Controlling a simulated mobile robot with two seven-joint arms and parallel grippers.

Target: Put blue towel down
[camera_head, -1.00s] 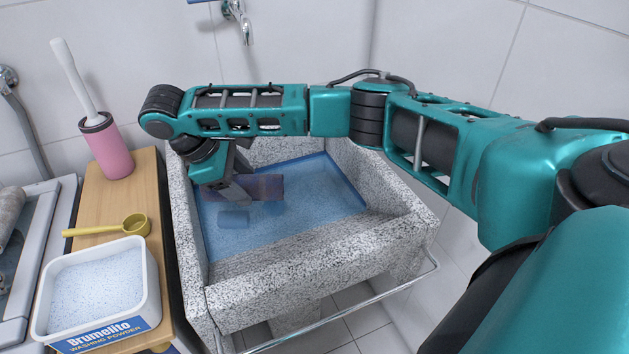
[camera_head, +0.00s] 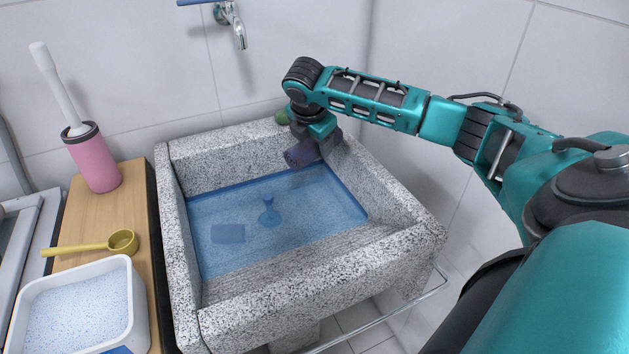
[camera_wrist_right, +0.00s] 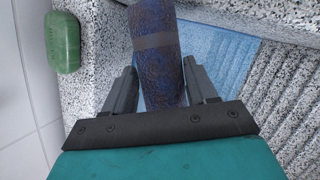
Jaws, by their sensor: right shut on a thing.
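The blue towel (camera_head: 301,154) is a dark blue-purple roll with a band around it. It shows in the right wrist view (camera_wrist_right: 155,42) between the two fingers. My right gripper (camera_head: 319,147) is shut on it and holds it near the back right corner of the granite sink (camera_head: 215,156), over the basin's edge. Whether the towel touches the sink is unclear. My left gripper is not in view.
Blue water (camera_head: 310,205) fills the basin, with a block (camera_head: 228,234) and a small drain-like piece (camera_head: 269,214) in it. Green soap (camera_head: 281,117) lies on the back rim. A wooden counter (camera_head: 90,213) at left holds a pink brush holder (camera_head: 95,160), yellow scoop (camera_head: 122,242) and powder tub (camera_head: 78,310).

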